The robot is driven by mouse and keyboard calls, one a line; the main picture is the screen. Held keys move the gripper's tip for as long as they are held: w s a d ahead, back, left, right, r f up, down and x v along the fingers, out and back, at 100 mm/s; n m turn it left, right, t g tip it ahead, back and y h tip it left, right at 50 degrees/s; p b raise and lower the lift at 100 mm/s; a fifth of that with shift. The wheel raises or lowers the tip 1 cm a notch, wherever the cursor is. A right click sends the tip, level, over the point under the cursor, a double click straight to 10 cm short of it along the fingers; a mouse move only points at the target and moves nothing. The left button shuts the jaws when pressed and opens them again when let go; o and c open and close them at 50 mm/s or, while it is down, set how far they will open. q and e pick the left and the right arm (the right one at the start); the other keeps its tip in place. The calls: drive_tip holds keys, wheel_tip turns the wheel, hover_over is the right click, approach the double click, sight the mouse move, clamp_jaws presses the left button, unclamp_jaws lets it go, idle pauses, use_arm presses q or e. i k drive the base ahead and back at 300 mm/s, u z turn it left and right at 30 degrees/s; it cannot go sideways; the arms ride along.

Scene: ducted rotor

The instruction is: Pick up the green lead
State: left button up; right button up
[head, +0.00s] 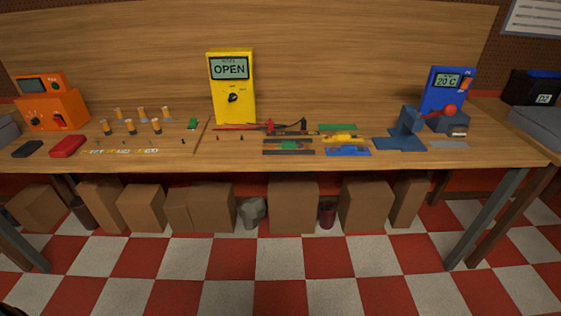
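Several green items lie on the wooden workbench (90,163), and I cannot tell which is the green lead. A flat green strip (337,127) lies right of centre, behind a yellow piece (341,138). A smaller green piece (289,145) lies among dark strips in front of the yellow meter. A small green block (193,124) lies left of that meter. Red and black probe leads (240,127) lie at the meter's foot. Neither of my grippers shows in the head view.
A yellow meter (231,88) reading OPEN stands mid-bench. An orange device (54,107) stands at the left and a blue 20 C unit (446,91) at the right. A blue vise-like tool (405,130) with a red ball stands right. Cardboard boxes (293,205) fill the space underneath.

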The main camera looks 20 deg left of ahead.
sight(289, 145)
drive_tip(key=k, duration=0.75)
drive_tip(key=u, duration=0.65)
drive_tip(key=i, duration=0.75)
drive_tip(key=u, duration=0.4)
drive_tip(key=i, duration=0.8)
drive_tip(key=z, duration=0.6)
drive_tip(key=i, duration=0.5)
drive_tip(key=z, duration=0.4)
